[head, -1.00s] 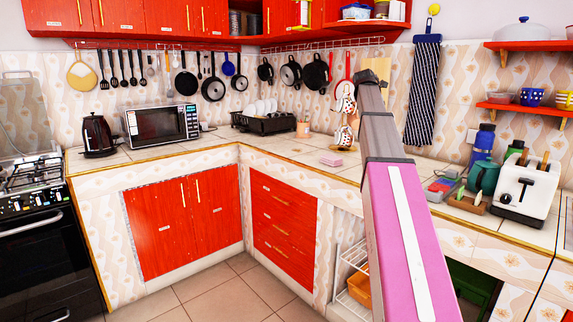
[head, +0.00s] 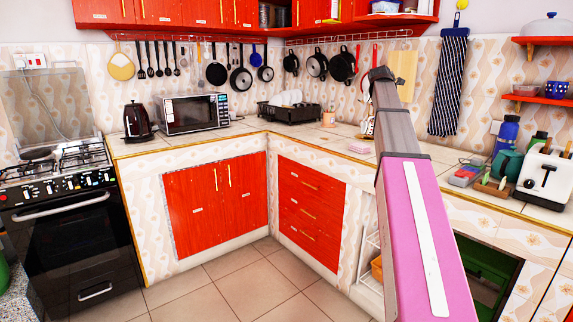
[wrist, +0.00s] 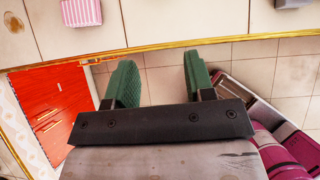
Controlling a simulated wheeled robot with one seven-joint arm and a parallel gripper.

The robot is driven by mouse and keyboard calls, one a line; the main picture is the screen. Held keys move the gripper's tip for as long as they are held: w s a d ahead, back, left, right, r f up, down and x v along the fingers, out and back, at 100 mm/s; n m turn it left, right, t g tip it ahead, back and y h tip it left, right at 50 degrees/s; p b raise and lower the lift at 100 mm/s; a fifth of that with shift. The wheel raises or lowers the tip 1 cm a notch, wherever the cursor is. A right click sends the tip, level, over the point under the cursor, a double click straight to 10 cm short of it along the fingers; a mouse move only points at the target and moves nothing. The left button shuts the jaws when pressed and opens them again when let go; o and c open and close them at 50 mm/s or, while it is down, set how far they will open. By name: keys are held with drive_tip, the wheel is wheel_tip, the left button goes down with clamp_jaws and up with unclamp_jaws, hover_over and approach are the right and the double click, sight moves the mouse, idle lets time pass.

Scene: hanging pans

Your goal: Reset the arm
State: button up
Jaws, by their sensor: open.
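My gripper shows in the wrist view (wrist: 161,82) with its two green fingers apart and nothing between them. It is above the gold-trimmed front edge of the counter (wrist: 180,22), with floor tiles visible beyond the edge. In the head view my arm reaches up and forward, right of centre. Its dark tip stands in front of the back wall, and the fingers cannot be made out there. Black pans (head: 216,74) and (head: 343,66) hang on the wall rails, apart from my arm.
A pink block (head: 361,147) lies on the counter; a pink striped item (wrist: 82,12) shows in the wrist view. A microwave (head: 194,113), kettle (head: 138,122) and dish rack (head: 289,112) stand behind. A toaster (head: 545,178) is at right, the stove (head: 65,220) at left. The floor (head: 235,285) is clear.

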drive_tip(key=s+a+f+m+g+y, duration=0.1)
drive_tip(key=s+a+f+m, duration=0.3)
drive_tip(key=f, duration=0.7)
drive_tip(key=s+a+f+m+y, duration=0.1)
drive_tip(key=s+a+f+m, duration=0.25)
drive_tip(key=f, duration=0.65)
drive_tip(key=s+a+f+m+g+y, duration=0.1)
drive_tip(key=s+a+f+m, duration=0.25)
drive_tip(key=f, duration=0.75)
drive_tip(key=s+a+f+m+g, duration=0.1)
drive_tip(key=s+a+f+m, duration=0.2)
drive_tip(key=s+f+m, duration=0.2)
drive_tip(key=s+a+f+m+g+y, duration=0.1)
drive_tip(key=s+a+f+m, duration=0.3)
drive_tip(key=s+f, duration=0.5)
drive_tip(key=s+a+f+m+y, duration=0.1)
drive_tip(key=s+a+f+m, duration=0.3)
drive_tip(key=s+f, duration=0.4)
drive_tip(key=shift+f+m+g, duration=0.35)
drive_tip(key=shift+m+g, duration=0.05)
drive_tip(key=shift+m, duration=0.5)
